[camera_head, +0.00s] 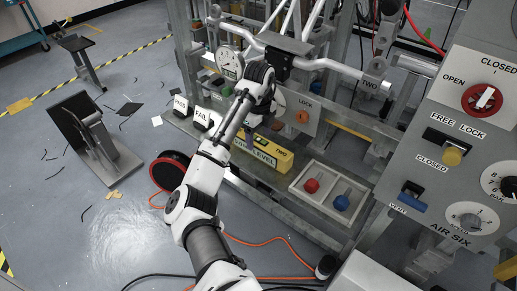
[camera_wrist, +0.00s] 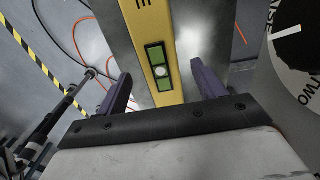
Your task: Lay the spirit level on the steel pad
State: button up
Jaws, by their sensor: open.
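The yellow spirit level (camera_head: 280,160) lies on the grey bench rail beside the tray, its face reading "LEVEL". In the wrist view the yellow level (camera_wrist: 151,28) runs between the purple fingers, with a green vial window near its close end. My gripper (camera_wrist: 163,85) is open, its fingers apart on either side of the level; I cannot tell whether they touch it. In the head view my gripper (camera_head: 249,137) is just above the level's left part and partly hides it. A grey metal surface (camera_wrist: 113,30) shows under the level. I cannot tell which surface is the steel pad.
A pale tray (camera_head: 321,216) with a red and a blue knobbed piece stands right of the level. PASS and FAIL signs (camera_head: 201,118) stand to the left. The metal frame with handlebars (camera_head: 318,65) rises behind. A control panel (camera_head: 462,150) is at right.

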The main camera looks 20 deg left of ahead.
aim_at(258, 140)
jog(key=shift+a+f, duration=0.1)
jog(key=shift+f, duration=2.55)
jog(key=c, duration=1.3)
notch_tip(258, 140, up, 20)
jog(key=p, duration=0.2)
jog(key=shift+p, duration=0.4)
